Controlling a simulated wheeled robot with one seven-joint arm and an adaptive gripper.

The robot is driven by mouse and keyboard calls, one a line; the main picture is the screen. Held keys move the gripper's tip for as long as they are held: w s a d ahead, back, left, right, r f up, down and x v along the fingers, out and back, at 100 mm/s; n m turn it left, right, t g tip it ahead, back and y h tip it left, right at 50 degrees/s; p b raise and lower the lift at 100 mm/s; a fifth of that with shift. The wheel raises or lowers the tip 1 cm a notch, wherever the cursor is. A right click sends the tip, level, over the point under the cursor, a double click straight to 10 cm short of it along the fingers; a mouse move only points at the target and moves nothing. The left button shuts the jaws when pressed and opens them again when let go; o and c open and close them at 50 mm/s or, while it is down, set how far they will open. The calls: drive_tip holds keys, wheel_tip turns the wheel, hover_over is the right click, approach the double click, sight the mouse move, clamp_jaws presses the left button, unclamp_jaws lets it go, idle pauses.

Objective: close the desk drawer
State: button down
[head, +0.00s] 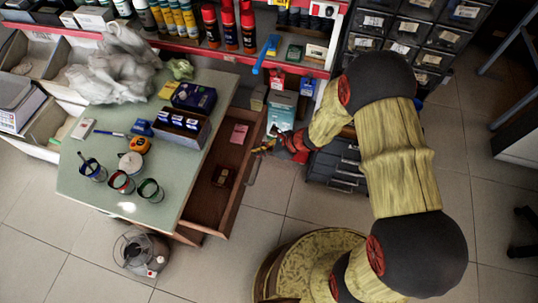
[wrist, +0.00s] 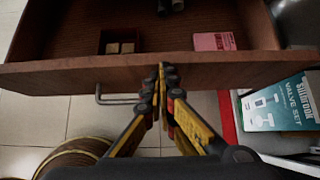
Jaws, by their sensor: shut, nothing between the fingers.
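The wooden desk drawer (head: 233,158) stands open, pulled out to the right from under the pale green desk top (head: 120,195). In the wrist view its brown front panel (wrist: 70,77) crosses the picture, with a metal bar handle (wrist: 115,101) below it. My gripper (head: 262,148) is at the outer side of the drawer front. In the wrist view my gripper (wrist: 162,75) is shut and empty, with its tips overlapping the panel near the middle, right of the handle. I cannot tell whether the tips touch the panel.
The drawer holds a pink card (wrist: 214,41) and a small box (wrist: 121,46). A teal valve set box (head: 281,112) stands near the drawer's far end. A grey drawer unit (head: 335,168) is to the right. Floor tiles (head: 270,195) are clear beside the drawer.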

drive_tip(key=w+a+b, duration=0.1)
drive_tip(key=w+a, duration=0.4)
drive_tip(key=a, duration=0.8)
drive_tip(key=shift+a+b, duration=0.4)
